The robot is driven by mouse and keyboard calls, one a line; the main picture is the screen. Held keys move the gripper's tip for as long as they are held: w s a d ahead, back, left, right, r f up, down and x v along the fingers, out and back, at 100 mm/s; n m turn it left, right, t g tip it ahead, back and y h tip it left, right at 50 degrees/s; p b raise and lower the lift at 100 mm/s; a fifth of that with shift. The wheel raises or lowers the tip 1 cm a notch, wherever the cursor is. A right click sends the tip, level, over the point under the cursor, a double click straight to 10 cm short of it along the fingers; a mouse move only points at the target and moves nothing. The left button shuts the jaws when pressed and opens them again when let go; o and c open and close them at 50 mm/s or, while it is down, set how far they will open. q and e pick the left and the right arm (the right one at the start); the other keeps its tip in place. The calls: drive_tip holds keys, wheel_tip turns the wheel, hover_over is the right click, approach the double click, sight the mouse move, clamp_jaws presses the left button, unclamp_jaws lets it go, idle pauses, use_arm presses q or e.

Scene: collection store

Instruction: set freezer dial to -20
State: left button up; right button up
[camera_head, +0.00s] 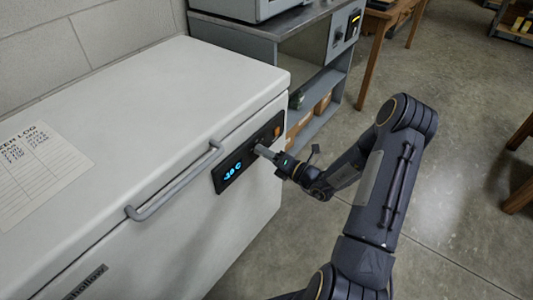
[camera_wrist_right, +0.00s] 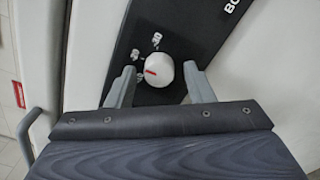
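The freezer (camera_head: 150,95) is a white chest with a black control panel (camera_head: 220,185) on its front. Its display (camera_head: 233,170) glows blue; the digits are too small to read surely. My right gripper (camera_head: 262,150) is at the panel, right of the display, and hides the dial in the head view. In the right wrist view the white round dial (camera_wrist_right: 160,75) sits between the open fingers of my right gripper (camera_wrist_right: 160,70), with a gap on each side. Its red mark points left, toward small white numbers that are hard to read. My left gripper is out of view.
A grey bar handle (camera_head: 175,185) stands out from the freezer front, left of the panel. A paper log (camera_head: 35,165) lies on the lid. A grey bench (camera_head: 275,27) with shelves stands beyond the freezer. The floor (camera_head: 430,170) on the right is mostly clear.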

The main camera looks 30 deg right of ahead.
drive_tip(key=v, duration=0.7)
drive_tip(key=shift+s+p, duration=0.35)
drive_tip(key=shift+p, duration=0.05)
drive_tip(key=shift+d, duration=0.1)
drive_tip(key=s+a+r+n+g+y, duration=0.1)
drive_tip(key=a+r+n+g+y, duration=0.35)
drive_tip(key=a+r+n, duration=0.45)
drive_tip(key=s+a+r+n+g+h, duration=0.1)
drive_tip(key=s+a+r+n+g, duration=0.3)
drive_tip(key=s+n, duration=0.55)
drive_tip(key=s+a+r+n+g+h, duration=0.15)
drive_tip(key=s+a+n+g, duration=0.4)
drive_tip(key=n, duration=0.75)
drive_tip(key=s+d+r+n+t+h, duration=0.1)
drive_tip(key=s+d+n+t+h, duration=0.35)
drive_tip(key=n, duration=0.65)
wheel_tip(320, 180, up, 17)
drive_tip(key=s+g+p, duration=0.1)
drive_tip(key=p, duration=1.5)
drive_tip(key=shift+a+f+p, duration=0.15)
drive_tip(key=shift+a+p, duration=0.2)
drive_tip(key=shift+a, duration=0.05)
